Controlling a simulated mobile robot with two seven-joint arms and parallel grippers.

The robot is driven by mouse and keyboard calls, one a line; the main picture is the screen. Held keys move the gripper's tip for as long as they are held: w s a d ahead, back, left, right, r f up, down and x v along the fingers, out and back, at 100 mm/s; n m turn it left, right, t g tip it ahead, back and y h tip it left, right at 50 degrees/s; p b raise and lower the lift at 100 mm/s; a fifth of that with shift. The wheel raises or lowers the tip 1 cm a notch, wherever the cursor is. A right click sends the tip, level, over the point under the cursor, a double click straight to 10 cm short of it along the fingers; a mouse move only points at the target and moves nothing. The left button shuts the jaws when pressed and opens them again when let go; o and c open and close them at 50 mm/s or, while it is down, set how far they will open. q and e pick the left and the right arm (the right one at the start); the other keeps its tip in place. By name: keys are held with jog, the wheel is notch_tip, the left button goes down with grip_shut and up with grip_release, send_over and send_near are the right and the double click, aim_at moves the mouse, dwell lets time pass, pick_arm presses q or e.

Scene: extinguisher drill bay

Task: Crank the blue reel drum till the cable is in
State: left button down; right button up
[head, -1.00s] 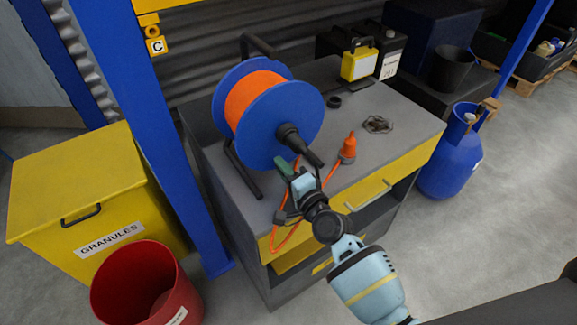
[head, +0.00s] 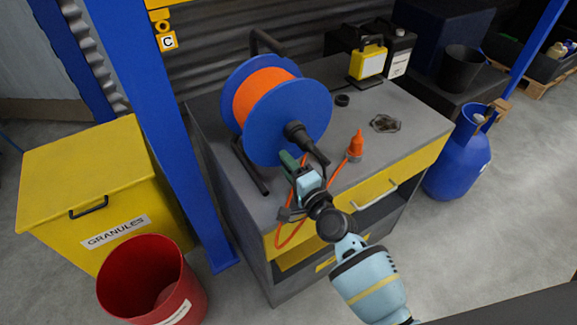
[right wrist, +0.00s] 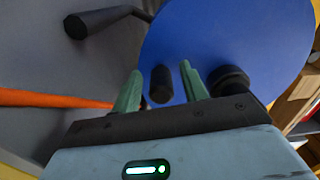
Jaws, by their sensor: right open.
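The blue reel drum (head: 270,132), with orange cable (head: 258,92) wound on it, stands in a black frame on the grey cabinet top. A black hub and crank (head: 297,133) stick out from its near face. The loose cable ends in an orange plug (head: 355,145) and also loops over the cabinet's front edge. My right gripper (head: 296,162) is just below the crank. In the right wrist view its green fingers (right wrist: 160,88) are apart, with a dark cylindrical grip (right wrist: 161,84) between them. Contact cannot be made out. My left gripper is out of view.
A blue post (head: 165,130), yellow granules bin (head: 90,180) and red bucket (head: 150,280) stand left. A blue cylinder (head: 458,155) stands right.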

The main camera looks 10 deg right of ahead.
jog(key=v, duration=0.6)
jog(key=shift+s, duration=0.1)
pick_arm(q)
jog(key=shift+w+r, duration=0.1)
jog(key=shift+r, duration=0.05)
pick_arm(e)
jog(key=shift+v, duration=0.85)
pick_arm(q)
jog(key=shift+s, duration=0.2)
pick_arm(e)
jog(key=n, duration=0.3)
jog(key=shift+f, duration=0.15)
jog(key=n+b, duration=0.1)
jog(key=n, duration=0.4)
jog(key=shift+f+n, duration=0.1)
jog(key=shift+n, duration=0.2)
jog(key=n, duration=0.5)
jog(key=shift+s+d+b, duration=0.1)
jog(key=shift+d+b, duration=0.05)
jog(key=shift+b, duration=0.2)
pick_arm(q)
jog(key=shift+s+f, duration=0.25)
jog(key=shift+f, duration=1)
pick_arm(e)
jog(key=n, duration=0.2)
jog(key=r+n, duration=0.1)
jog(key=n, duration=0.1)
